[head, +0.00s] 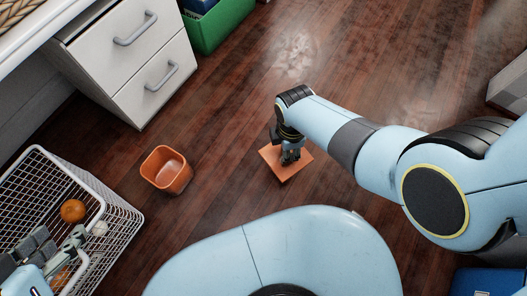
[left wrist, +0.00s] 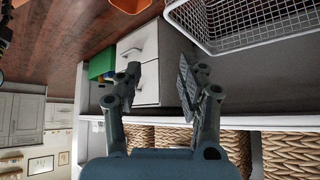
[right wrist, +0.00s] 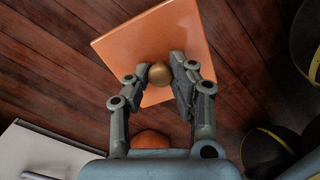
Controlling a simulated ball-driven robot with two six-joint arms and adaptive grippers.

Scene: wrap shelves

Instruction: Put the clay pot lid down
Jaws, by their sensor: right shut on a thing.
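The clay pot lid (head: 276,169) is a flat orange square with a round brown knob (right wrist: 159,73). My right gripper (head: 290,154) is shut on the knob, one finger on each side in the right wrist view. The lid lies flat at or just above the wooden floor; I cannot tell if it touches. The orange clay pot (head: 167,171) stands open on the floor, left of the lid and apart from it. My left gripper (head: 60,241) is over the wire basket in the head view, its fingers apart and empty in the left wrist view (left wrist: 158,80).
A white wire basket (head: 122,216) holding orange and pale round things stands at the lower left. A white drawer cabinet (head: 150,77) stands at the upper left, with a green bin (head: 222,27) beside it. The floor around the lid is clear.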

